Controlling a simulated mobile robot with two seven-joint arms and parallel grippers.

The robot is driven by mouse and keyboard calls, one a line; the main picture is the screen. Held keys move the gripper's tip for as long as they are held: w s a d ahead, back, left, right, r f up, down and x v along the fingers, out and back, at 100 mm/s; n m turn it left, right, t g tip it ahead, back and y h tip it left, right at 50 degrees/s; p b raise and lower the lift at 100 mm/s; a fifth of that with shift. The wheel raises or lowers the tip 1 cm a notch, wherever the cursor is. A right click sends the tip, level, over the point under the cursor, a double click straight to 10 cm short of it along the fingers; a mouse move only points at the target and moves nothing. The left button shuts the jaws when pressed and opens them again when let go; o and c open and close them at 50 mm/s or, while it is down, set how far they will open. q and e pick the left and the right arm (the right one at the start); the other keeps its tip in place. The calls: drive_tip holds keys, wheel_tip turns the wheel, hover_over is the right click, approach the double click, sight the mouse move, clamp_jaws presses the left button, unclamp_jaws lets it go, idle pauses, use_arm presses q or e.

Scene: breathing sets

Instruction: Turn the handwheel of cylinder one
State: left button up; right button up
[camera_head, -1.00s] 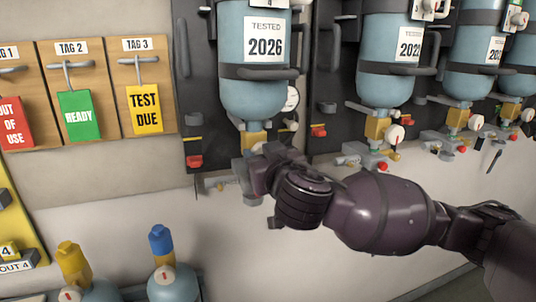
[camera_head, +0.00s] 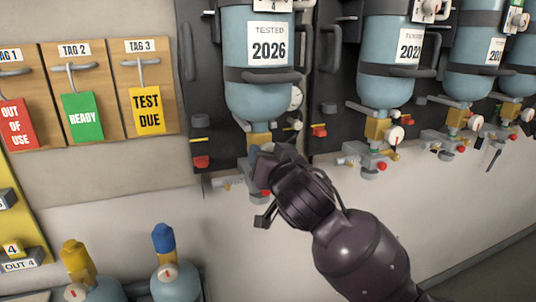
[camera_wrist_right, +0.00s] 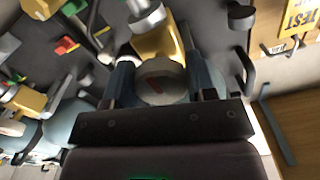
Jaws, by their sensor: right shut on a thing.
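A blue cylinder (camera_head: 262,98) with a "TESTED 2026" label hangs upright on a dark backplate, its yellow valve block (camera_head: 258,138) below. My right gripper (camera_head: 264,163) is at the valve under this cylinder and hides its handwheel in the head view. In the right wrist view, the round grey handwheel (camera_wrist_right: 160,82) with a red mark sits between my two fingers, in front of the yellow valve body (camera_wrist_right: 158,42). The gripper is shut on it. I cannot read a number one on this cylinder. My left gripper is out of view.
More blue cylinders (camera_head: 385,65) with valves and gauges hang to the right. Tag boards with red, green (camera_head: 81,116) and yellow tags are at the left. Two cylinders with yellow and blue (camera_head: 163,238) tops stand below. The wall beneath the valves is mostly clear.

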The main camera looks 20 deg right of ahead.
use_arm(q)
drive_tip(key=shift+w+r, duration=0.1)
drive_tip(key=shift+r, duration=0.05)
use_arm(e)
drive_tip(key=shift+r, duration=0.1)
drive_tip(key=o, duration=0.9)
use_arm(q)
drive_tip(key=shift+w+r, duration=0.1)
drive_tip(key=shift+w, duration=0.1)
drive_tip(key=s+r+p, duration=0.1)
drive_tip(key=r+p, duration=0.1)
drive_tip(key=p, duration=0.1)
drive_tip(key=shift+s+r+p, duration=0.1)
drive_tip(key=shift+p, duration=0.25)
use_arm(e)
drive_tip(key=s, duration=1)
drive_tip(key=shift+s+d, duration=0.2)
drive_tip(key=shift+s, duration=0.15)
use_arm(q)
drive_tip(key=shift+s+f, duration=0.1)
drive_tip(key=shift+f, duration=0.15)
